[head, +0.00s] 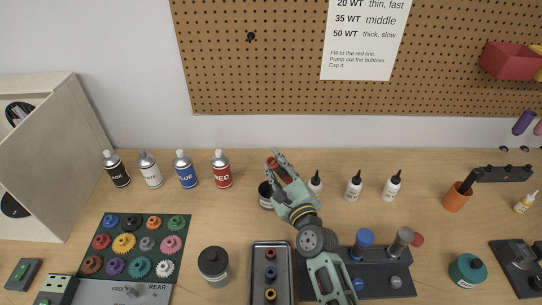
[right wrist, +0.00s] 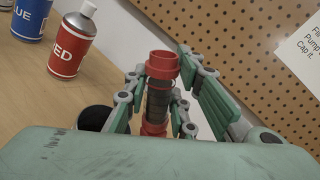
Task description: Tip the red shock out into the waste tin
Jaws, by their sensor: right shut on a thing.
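My right gripper (head: 281,170) is shut on the red shock (head: 272,162), above the bench near the waste tin. In the right wrist view the red shock (right wrist: 162,66) has red ends and a dark coil between the fingers, and looks close to upright in that picture. The dark round tin (head: 265,194) stands on the bench just left of and below the gripper; part of it is hidden by the gripper. The tin also shows in the right wrist view (right wrist: 94,117), left of the shock, partly covered by the gripper. My left gripper is not in view.
Several spray cans, the red one (head: 221,168) nearest, stand left of the tin. White dropper bottles (head: 353,187) stand to the right. A grey tray (head: 254,280) with small parts and a dark stand (head: 385,280) with blue and grey-red shocks are in front.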

